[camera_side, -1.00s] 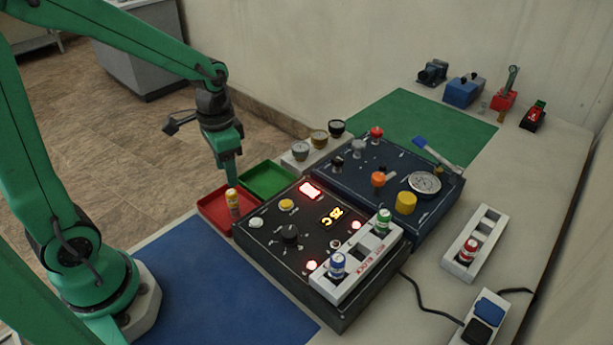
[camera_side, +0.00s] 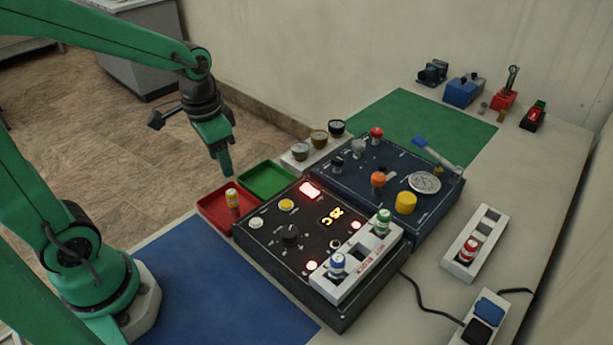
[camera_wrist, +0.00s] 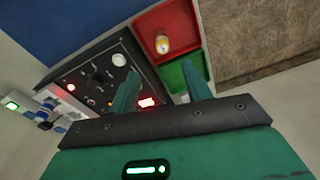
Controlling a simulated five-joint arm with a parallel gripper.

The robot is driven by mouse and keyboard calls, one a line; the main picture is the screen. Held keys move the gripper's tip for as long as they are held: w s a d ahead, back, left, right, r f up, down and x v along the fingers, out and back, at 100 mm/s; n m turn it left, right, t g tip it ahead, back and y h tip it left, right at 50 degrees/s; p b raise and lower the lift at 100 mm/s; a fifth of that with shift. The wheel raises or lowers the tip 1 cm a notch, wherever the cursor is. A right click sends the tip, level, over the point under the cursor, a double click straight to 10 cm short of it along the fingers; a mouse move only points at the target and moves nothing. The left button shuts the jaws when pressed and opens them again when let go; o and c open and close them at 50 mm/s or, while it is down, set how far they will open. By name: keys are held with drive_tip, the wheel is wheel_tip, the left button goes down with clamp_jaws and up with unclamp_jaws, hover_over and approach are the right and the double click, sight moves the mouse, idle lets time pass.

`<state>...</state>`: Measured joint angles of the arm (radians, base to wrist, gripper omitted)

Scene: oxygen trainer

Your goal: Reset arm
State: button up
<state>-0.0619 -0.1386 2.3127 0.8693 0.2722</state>
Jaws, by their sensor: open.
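My gripper (camera_side: 226,172) is green and hangs in the air above the red and green trays in the side view. In the wrist view its two fingers (camera_wrist: 160,92) stand apart with nothing between them. A small vial with a yellow label (camera_side: 233,199) stands in the red tray (camera_side: 212,207); it also shows in the wrist view (camera_wrist: 162,43). The green tray (camera_side: 268,180) beside it looks empty. The black control box (camera_side: 270,238) has lit red lamps and a lit display.
A white rack (camera_side: 352,268) on the black box holds a blue-capped vial (camera_side: 337,264) and a green-capped vial (camera_side: 383,222). A blue panel (camera_side: 420,215) with knobs adjoins it. A white rack (camera_side: 488,232) with a red vial stands right. The blue mat (camera_side: 210,290) is clear.

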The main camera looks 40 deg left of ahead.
drive_tip(key=s+d+r+n+t, duration=0.1)
drive_tip(key=s+r+n+t, duration=0.1)
drive_tip(key=s+r+t, duration=0.2)
drive_tip(key=shift+s+d+v, duration=0.4)
drive_tip(key=shift+v, duration=2.45)
drive_tip(key=shift+f, duration=0.2)
